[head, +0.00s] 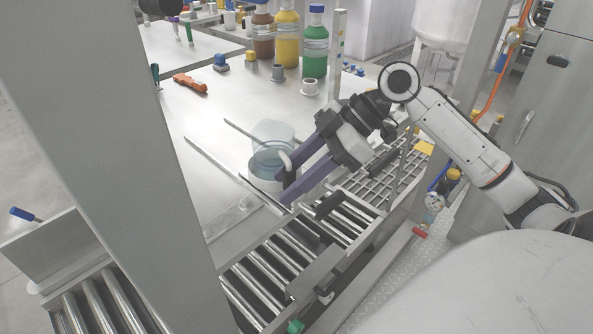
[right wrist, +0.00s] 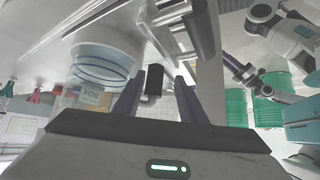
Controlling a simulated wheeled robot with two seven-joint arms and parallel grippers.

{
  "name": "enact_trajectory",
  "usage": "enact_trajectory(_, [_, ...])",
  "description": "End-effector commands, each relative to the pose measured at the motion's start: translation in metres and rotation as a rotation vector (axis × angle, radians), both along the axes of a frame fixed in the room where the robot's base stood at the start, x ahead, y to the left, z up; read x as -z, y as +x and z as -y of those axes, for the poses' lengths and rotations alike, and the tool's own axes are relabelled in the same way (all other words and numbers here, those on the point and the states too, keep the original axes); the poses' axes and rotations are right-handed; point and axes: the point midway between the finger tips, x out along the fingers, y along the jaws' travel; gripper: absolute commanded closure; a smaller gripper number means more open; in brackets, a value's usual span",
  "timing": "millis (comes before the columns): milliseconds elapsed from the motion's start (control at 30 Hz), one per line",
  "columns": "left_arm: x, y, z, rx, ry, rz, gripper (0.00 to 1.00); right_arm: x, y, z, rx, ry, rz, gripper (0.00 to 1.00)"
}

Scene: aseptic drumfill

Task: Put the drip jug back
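The drip jug (head: 272,140) is a clear, blue-tinted vessel with a pale curved handle. In the right wrist view the jug (right wrist: 100,62) is left of the fingers, with blue rings. My right gripper (head: 284,184) has long purple fingers, spread apart, at the jug's handle side. The fingers also show apart in the right wrist view (right wrist: 156,92). I cannot tell whether they touch the handle. My left gripper does not show.
The roller conveyor (head: 265,284) runs along the table's front. A metal grating (head: 372,181) lies right of the jug. Brown, yellow and green bottles (head: 315,52) stand at the back. An orange tool (head: 190,83) lies at the table's far left. A grey post blocks the left.

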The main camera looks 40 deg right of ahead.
Motion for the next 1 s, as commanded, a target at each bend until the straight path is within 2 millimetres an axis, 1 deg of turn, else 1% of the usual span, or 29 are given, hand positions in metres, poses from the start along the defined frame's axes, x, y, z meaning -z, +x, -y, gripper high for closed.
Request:
enact_trajectory(133, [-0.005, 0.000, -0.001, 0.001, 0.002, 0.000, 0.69, -0.015, 0.001, 0.000, -0.001, -0.002, 0.004, 0.62])
enact_trajectory(167, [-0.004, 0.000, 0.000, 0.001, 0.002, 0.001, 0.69, -0.017, -0.001, 0.003, 0.001, -0.002, 0.002, 0.62])
enact_trajectory(267, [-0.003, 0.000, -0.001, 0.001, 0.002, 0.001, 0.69, -0.029, -0.008, 0.016, 0.003, -0.004, 0.001, 0.62])
enact_trajectory(500, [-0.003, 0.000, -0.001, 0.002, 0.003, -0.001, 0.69, -0.068, -0.027, 0.049, 0.002, -0.001, 0.002, 0.62])
enact_trajectory(633, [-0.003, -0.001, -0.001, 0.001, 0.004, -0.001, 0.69, -0.084, -0.035, 0.063, 0.001, 0.000, 0.002, 0.62])
enact_trajectory(800, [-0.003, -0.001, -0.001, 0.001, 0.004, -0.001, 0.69, -0.095, -0.041, 0.073, 0.000, 0.000, 0.000, 0.62])
enact_trajectory(1000, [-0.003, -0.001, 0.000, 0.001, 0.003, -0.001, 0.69, -0.097, -0.042, 0.074, -0.001, 0.001, 0.001, 0.62])
